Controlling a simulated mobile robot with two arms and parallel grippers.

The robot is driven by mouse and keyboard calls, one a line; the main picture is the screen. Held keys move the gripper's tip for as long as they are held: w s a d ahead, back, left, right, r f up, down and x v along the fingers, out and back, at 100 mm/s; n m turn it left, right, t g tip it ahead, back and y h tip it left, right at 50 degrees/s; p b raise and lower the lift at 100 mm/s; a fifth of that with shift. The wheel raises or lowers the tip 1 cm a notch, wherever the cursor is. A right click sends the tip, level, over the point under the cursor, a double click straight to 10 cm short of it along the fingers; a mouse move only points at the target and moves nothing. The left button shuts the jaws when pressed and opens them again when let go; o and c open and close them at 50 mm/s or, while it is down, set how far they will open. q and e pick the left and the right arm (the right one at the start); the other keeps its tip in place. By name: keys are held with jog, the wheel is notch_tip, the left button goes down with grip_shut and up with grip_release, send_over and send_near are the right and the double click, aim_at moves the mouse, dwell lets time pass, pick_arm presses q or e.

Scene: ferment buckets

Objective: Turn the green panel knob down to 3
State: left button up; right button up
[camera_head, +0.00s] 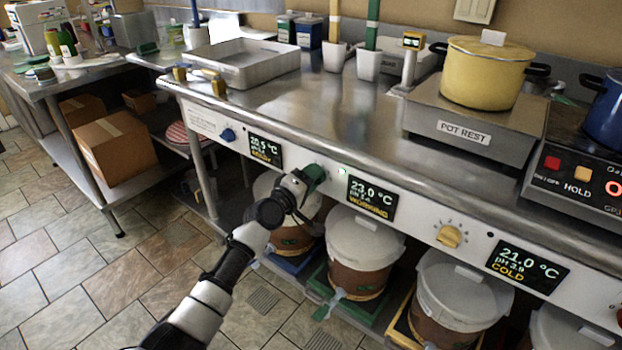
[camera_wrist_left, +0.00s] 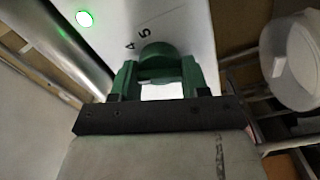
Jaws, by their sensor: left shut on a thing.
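The green knob (camera_head: 315,173) sits on the white front panel, just left of the 23.0 °C display (camera_head: 371,198). My left gripper (camera_head: 303,184) is at the knob and shut on it. In the left wrist view the rounded green knob (camera_wrist_left: 156,54) shows between the fingers of the gripper (camera_wrist_left: 158,80). The printed numbers 4 and 5 show beside the knob; other marks are hidden. I cannot tell the knob's exact setting. A lit green lamp (camera_head: 342,171) is near the knob, and it also shows in the left wrist view (camera_wrist_left: 84,18). My right gripper is not in view.
A blue knob (camera_head: 228,135) and a yellow knob (camera_head: 449,236) are on the same panel. Lidded buckets (camera_head: 366,236) stand below it. The steel counter (camera_head: 330,105) above holds a tray (camera_head: 240,62) and a yellow pot (camera_head: 485,75). Tiled floor is open at lower left.

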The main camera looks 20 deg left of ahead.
pick_arm(q)
jog(key=o, duration=0.9)
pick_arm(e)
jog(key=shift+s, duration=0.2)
pick_arm(q)
jog(key=shift+s+a, duration=0.1)
jog(key=p+v, duration=0.1)
jog(key=v, duration=0.9)
jog(key=shift+s+a+p, duration=0.1)
jog(key=shift+s+p, duration=0.2)
jog(key=shift+p, duration=0.1)
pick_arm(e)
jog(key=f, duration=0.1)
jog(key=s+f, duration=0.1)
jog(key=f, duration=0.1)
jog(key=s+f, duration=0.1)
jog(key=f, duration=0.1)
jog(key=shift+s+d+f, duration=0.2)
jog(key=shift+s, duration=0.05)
pick_arm(q)
jog(key=shift+f, duration=0.1)
